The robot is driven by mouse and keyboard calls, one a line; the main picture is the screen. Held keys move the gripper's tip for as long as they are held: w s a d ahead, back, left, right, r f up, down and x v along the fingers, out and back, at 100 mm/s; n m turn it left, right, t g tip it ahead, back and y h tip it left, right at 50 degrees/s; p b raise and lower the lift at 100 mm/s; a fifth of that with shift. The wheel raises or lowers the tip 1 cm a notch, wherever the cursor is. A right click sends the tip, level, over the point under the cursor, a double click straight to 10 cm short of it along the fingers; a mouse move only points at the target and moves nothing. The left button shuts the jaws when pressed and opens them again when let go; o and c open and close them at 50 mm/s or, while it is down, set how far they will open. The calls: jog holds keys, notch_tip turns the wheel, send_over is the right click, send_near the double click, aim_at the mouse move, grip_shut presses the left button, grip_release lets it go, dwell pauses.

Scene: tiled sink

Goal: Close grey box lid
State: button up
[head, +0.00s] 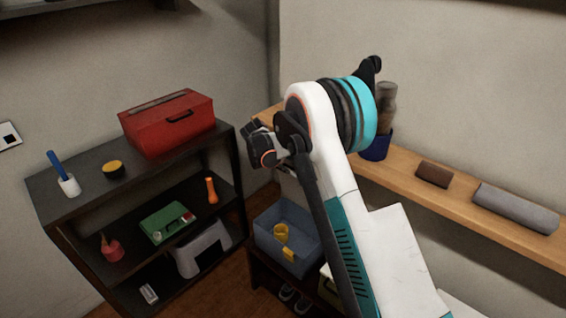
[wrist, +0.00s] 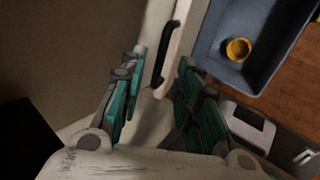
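The blue-grey box (head: 278,245) stands open at the lower middle of the head view, with a yellow cup (head: 281,232) inside. The box also shows at the upper right of the wrist view (wrist: 262,78), its inside uncovered. I cannot make out its lid for certain. My gripper (wrist: 161,66) is open, with its teal-lined fingers apart. A black handle (wrist: 167,52) on a pale panel shows between and beyond the fingers; whether they touch it I cannot tell. The fingers are not clear in the head view, where my arm hides part of the box's surroundings.
A dark shelf (head: 70,205) at left bears a red toolbox (head: 168,124), a green case (head: 165,222) and a grey step stool (head: 203,252). A wooden wall shelf (head: 400,180) runs along the right, with a blue pot (head: 376,147) and a grey roll (head: 515,208).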

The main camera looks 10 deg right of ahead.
aim_at(291, 168)
jog(key=shift+b+x, duration=1.55)
jog(key=shift+x, duration=1.6)
grip_shut()
